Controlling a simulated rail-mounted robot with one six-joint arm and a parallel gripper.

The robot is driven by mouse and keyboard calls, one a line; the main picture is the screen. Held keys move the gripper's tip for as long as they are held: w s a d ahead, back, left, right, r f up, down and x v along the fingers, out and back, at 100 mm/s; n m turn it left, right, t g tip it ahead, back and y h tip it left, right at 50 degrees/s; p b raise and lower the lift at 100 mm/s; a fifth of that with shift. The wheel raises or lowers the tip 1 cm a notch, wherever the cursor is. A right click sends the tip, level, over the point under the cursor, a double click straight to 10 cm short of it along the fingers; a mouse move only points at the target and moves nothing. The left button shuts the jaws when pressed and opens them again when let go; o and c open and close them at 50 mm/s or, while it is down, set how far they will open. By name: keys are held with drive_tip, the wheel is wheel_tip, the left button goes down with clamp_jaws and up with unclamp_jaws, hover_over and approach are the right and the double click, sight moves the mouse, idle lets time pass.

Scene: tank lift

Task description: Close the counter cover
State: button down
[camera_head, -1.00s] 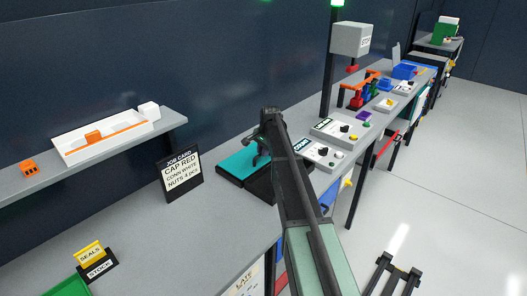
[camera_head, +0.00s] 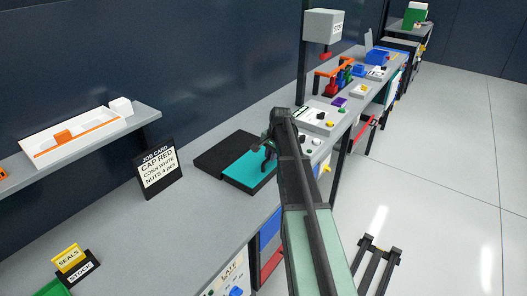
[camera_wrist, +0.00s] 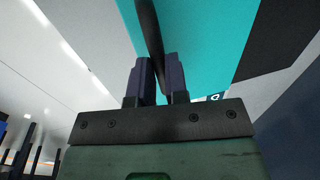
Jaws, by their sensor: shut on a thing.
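The counter cover looks to be a teal panel (camera_head: 247,172) on a black rectangular frame (camera_head: 215,160) set on the grey counter. The panel lies over the right part of the frame, and the dark left part is uncovered. My gripper (camera_head: 268,152) is over the panel's right side. In the wrist view the gripper (camera_wrist: 156,80) has its two fingers on either side of a dark bar (camera_wrist: 150,35), which looks like a handle, and is shut on it. The teal panel (camera_wrist: 200,35) is behind the bar. My arm hides the frame's right end.
A job card stand (camera_head: 160,172) is left of the frame. A shelf with a white tray (camera_head: 75,140) is further left. A control box (camera_head: 315,117) and a grey stop box (camera_head: 323,27) are beyond my arm. The floor at right is mostly clear.

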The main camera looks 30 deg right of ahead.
drive_tip(key=shift+s, duration=0.25)
drive_tip(key=c, duration=1.1)
unclamp_jaws()
drive_tip(key=shift+d, duration=0.1)
drive_tip(key=r+p, duration=0.3)
drive_tip(key=s+r+p, duration=0.1)
drive_tip(key=r+p, duration=0.3)
drive_tip(key=s+r+p, duration=0.1)
drive_tip(key=r+p, duration=0.2)
drive_tip(key=shift+d+r+p, duration=0.25)
drive_tip(key=shift+d+p, duration=0.05)
drive_tip(key=shift+d, duration=0.1)
